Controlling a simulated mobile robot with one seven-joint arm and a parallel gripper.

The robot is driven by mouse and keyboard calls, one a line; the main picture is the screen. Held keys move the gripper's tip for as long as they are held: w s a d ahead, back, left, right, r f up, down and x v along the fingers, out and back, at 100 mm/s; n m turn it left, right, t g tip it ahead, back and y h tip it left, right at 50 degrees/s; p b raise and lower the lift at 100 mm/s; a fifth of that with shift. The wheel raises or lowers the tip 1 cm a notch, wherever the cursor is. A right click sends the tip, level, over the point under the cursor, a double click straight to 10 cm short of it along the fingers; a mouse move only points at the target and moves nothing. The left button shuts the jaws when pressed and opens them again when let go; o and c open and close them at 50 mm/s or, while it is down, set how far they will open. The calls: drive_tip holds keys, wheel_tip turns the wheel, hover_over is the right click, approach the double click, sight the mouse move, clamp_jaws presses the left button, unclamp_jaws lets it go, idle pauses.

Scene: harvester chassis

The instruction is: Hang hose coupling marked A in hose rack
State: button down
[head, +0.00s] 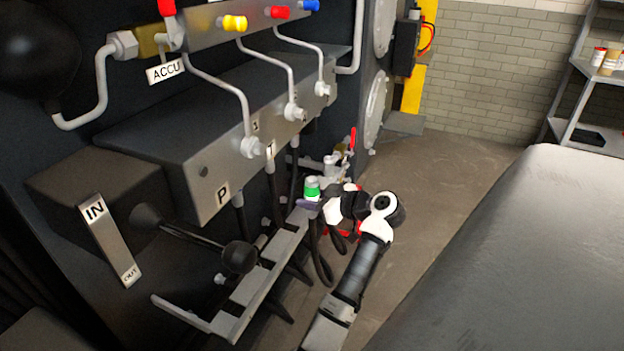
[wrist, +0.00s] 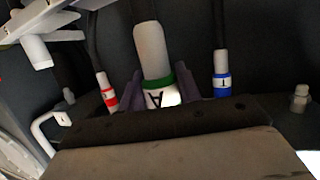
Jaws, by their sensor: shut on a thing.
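The hose coupling marked A (wrist: 158,99) has a grey body, a green band and a white label with a black A. My gripper (wrist: 160,88) is shut on it, with purple fingers on both sides. In the head view the green part of the coupling (head: 312,187) shows at my gripper (head: 309,202), near the far end of the grey hose rack (head: 262,285). The rack is a slotted metal bracket below the valve block. I cannot tell whether the coupling touches the rack. The lower end of the coupling is hidden in the wrist view.
A red-banded coupling (wrist: 108,94) and a blue-banded coupling (wrist: 222,82) hang close on either side. A black-knobbed lever (head: 238,257) stands over the rack's near part. Black hoses hang below the valve block (head: 205,165). A grey surface (head: 510,260) lies right of my arm.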

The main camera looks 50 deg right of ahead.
drive_tip(key=shift+f, duration=0.1)
drive_tip(key=w, duration=0.2)
drive_tip(key=w+a, duration=0.1)
drive_tip(key=w+a+b, duration=0.1)
drive_tip(key=w, duration=0.1)
drive_tip(key=shift+w, duration=0.3)
drive_tip(key=shift+b, duration=0.5)
idle(0.9)
drive_tip(key=shift+f+b, duration=0.4)
drive_tip(key=shift+f, duration=0.1)
drive_tip(key=shift+b, duration=0.3)
idle(0.6)
drive_tip(key=shift+f, duration=0.15)
drive_tip(key=shift+f+b, duration=1.8)
drive_tip(key=shift+f, duration=0.45)
drive_tip(key=shift+b, duration=0.3)
